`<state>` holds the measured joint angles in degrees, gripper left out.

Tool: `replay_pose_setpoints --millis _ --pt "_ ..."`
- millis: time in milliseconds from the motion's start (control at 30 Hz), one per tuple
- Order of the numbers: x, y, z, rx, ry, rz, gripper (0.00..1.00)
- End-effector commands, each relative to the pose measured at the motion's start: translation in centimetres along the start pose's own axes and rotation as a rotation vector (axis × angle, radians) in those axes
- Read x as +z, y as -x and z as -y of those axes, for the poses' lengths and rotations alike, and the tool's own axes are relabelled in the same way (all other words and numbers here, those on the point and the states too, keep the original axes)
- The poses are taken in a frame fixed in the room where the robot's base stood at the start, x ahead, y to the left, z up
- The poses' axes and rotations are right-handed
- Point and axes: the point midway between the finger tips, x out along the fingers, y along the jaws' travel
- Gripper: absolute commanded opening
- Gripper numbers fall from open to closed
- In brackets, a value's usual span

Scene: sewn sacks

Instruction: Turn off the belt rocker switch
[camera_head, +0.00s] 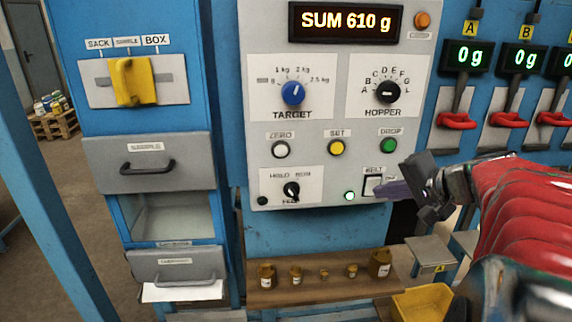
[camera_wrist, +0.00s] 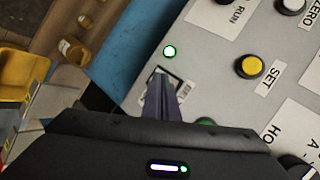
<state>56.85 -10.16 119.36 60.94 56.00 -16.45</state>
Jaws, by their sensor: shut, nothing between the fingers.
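The belt rocker switch (camera_head: 373,184) is a small dark rocker in a pale frame, low on the right of the grey control panel, under the label BELT.
The green DROP button (camera_head: 388,145) is above the switch, with the yellow SET button (camera_head: 336,148) to its left. The HOLD/RUN knob (camera_head: 291,190) is further left. The display (camera_head: 345,21) reads SUM 610 g. Brown bottles stand on a wooden shelf (camera_head: 325,289) below.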

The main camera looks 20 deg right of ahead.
Motion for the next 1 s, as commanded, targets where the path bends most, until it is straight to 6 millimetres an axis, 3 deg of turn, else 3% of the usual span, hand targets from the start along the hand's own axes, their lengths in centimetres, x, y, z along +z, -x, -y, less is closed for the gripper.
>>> replay_pose_setpoints --millis 1000 --pt "-0.42 -0.59 0.55 0.000 0.000 0.001 0.00"
